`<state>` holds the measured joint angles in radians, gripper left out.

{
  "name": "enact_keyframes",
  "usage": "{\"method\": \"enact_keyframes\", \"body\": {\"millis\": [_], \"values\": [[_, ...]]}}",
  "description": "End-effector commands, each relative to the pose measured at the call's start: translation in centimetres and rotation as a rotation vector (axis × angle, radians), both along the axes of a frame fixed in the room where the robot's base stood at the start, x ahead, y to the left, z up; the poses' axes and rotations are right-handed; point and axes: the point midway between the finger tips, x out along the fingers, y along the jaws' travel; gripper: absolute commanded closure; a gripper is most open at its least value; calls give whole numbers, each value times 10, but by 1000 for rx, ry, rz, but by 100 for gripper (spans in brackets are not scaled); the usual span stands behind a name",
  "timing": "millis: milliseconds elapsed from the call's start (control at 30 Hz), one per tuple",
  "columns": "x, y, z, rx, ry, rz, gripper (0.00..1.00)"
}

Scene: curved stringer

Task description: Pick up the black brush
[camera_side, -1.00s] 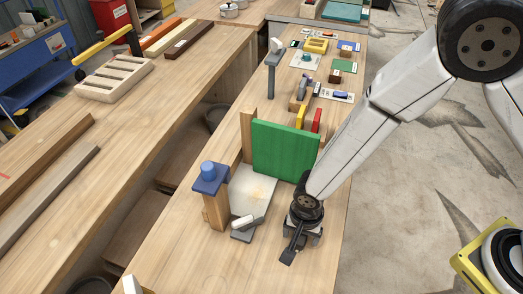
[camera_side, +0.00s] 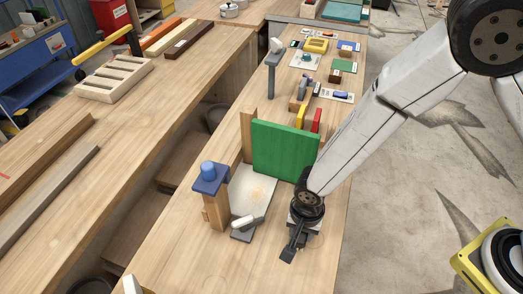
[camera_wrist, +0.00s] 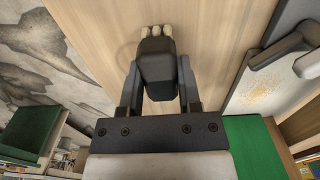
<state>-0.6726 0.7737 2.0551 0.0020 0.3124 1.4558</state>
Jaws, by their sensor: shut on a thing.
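The black brush (camera_wrist: 157,66) sits between the two fingers of my gripper (camera_wrist: 158,84) in the wrist view. Its pale bristle tufts (camera_wrist: 157,31) point away from the palm. The fingers are shut on its dark body, one on each side. In the side view, my gripper (camera_side: 299,232) is low over the wooden bench, right of a pale board. A dark end of the brush (camera_side: 288,255) shows below it; the rest is hidden by the gripper. I cannot tell whether the brush touches the bench.
A green panel (camera_side: 285,150) stands upright behind my gripper. To the left are the pale board (camera_side: 256,188) with brownish specks, a grey item with a white part (camera_side: 243,223), and a blue-topped wooden post (camera_side: 213,208). The bench front (camera_side: 240,272) is clear.

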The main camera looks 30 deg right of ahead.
Motion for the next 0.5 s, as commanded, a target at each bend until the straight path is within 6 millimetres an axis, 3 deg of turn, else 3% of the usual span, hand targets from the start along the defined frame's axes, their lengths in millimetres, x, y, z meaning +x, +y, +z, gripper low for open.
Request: {"method": "enact_keyframes", "body": {"millis": [500], "values": [[1, 0, 61, 1, -3, 0, 100]]}}
